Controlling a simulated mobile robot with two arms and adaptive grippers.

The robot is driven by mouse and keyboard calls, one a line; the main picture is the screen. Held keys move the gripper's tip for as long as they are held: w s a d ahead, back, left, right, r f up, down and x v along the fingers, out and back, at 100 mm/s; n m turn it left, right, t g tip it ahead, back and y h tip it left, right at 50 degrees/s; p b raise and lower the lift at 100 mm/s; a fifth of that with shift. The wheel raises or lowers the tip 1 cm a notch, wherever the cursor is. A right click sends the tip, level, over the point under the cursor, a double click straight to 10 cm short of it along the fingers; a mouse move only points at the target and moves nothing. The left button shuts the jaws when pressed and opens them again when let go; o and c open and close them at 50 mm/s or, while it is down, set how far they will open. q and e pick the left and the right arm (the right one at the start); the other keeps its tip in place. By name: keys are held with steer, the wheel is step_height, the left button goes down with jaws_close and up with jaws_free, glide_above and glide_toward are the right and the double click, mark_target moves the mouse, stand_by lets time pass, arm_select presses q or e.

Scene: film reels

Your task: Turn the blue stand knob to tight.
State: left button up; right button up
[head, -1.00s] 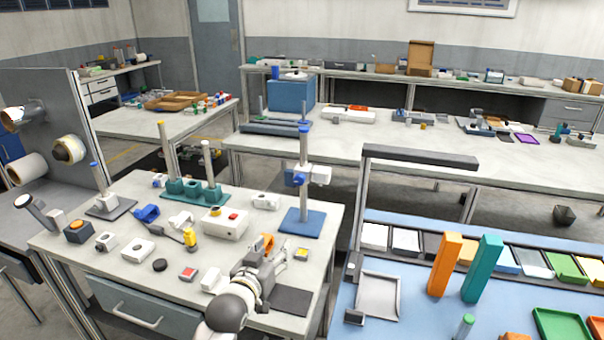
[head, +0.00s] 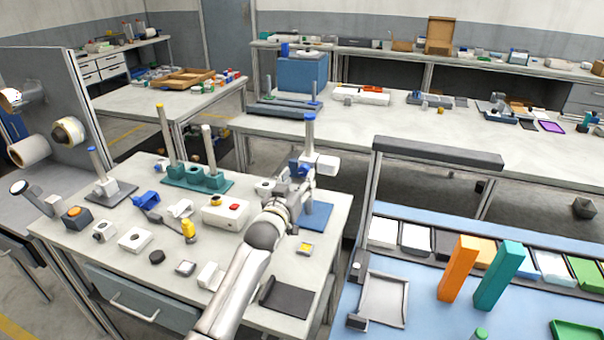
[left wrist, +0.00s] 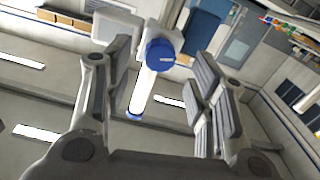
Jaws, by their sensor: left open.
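The blue stand has a blue base plate (head: 318,217), partly hidden by my left arm, and an upright post with a blue cap (head: 310,132). A blue knob (left wrist: 160,54) sits partway up the post, beside a white clamp block (head: 328,165). In the left wrist view the knob faces the camera, with a line across its face. My left gripper (head: 302,184) is open in front of the stand at about knob height. In the left wrist view its fingers (left wrist: 158,98) stand on either side of the line to the knob, with the knob apart from the pads. My right gripper is not in view.
A grey overhead bar (head: 437,153) stands to the right.

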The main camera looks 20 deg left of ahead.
mark_target(303, 172)
arm_select(q)
steer(key=shift+w, duration=1.7)
steer(key=shift+d, duration=0.1)
steer(key=c, duration=1.1)
steer(key=shift+o, duration=0.2)
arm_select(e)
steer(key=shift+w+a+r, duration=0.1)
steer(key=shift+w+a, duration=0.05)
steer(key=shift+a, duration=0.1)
